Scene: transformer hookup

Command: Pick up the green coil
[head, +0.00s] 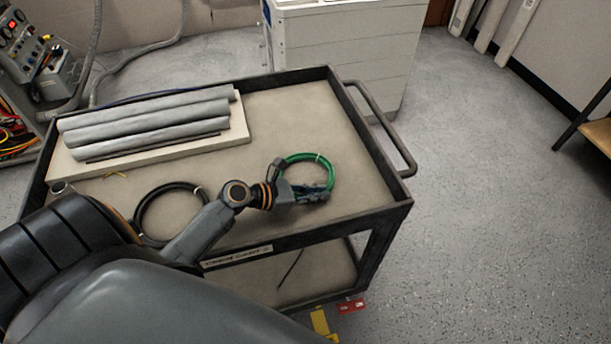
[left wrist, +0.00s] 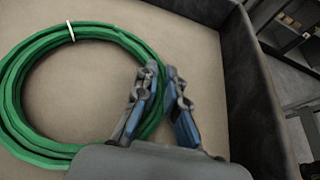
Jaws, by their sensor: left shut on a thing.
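The green coil (head: 331,175) lies on the right part of the cart's top tray, with a white tie at its far side. It also shows in the left wrist view (left wrist: 20,75), filling the left half. My left gripper (head: 322,192) is at the coil's near right side. In the left wrist view its two fingers (left wrist: 160,92) are close together, with the coil's right strand between them. The gripper body hides the coil's nearest part. Whether the coil is lifted off the tray cannot be told. My right gripper is not in view.
A black coil (head: 143,204) lies left of my gripper on the tray. Several grey tubes (head: 150,122) rest on a pale board (head: 75,167) at the back left. The cart has a raised dark rim (head: 372,150) and a handle (head: 385,125) at right. A white cabinet (head: 345,50) stands behind.

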